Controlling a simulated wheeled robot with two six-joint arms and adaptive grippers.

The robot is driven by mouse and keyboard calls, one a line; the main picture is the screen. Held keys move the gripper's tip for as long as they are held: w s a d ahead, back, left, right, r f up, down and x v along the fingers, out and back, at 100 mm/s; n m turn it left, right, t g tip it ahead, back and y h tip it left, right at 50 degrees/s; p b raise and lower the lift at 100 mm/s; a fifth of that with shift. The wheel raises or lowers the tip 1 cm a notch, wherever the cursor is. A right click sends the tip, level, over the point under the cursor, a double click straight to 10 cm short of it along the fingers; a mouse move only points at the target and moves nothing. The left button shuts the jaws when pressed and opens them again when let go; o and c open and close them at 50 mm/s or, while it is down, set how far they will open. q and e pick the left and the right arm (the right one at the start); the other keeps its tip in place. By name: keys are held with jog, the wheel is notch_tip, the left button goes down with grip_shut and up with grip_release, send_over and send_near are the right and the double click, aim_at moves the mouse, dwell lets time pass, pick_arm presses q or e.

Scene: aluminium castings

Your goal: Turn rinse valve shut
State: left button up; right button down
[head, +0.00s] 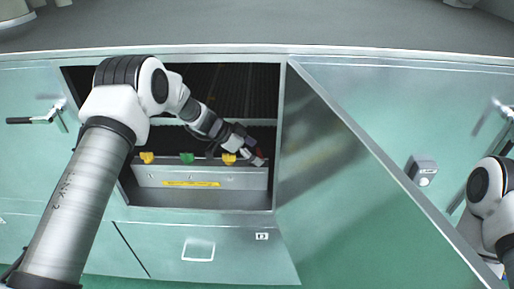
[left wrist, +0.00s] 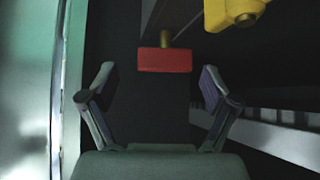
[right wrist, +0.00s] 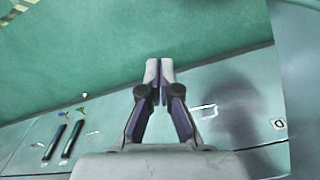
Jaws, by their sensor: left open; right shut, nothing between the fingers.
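Inside the open cabinet, a row of valve handles sits on a metal manifold (head: 205,178) with a yellow label strip. The handles are a left yellow one (head: 147,157), a green one (head: 187,158), another yellow one (head: 229,158) and a red one (head: 259,152) at the right end. I cannot read which is the rinse valve. In the left wrist view the red handle (left wrist: 165,61) lies crosswise ahead of my open left gripper (left wrist: 158,77), between the lines of its fingers, apparently untouched. A yellow handle (left wrist: 234,12) is at upper right. My right gripper (right wrist: 159,70) is shut and empty.
The cabinet door (head: 350,165) stands open to the right of the opening. The cabinet's wall (left wrist: 30,90) runs close along my left gripper's left side. A drawer front (head: 200,248) lies below. A small grey box (head: 422,171) is on the right-hand panel.

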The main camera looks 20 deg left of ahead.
pick_arm(q)
jog(key=shift+w+d+f, duration=0.3)
jog(key=shift+w+f, duration=0.5)
jog(key=shift+f, duration=0.05)
jog(key=shift+s+r, duration=0.25)
jog(key=shift+c, duration=0.3)
jog(key=shift+s+r, duration=0.15)
jog(key=shift+s, duration=0.05)
jog(key=c, duration=1.1)
pick_arm(e)
jog(key=shift+w+a+r, duration=0.1)
jog(key=shift+w+r, duration=0.05)
jog(key=shift+w, duration=0.1)
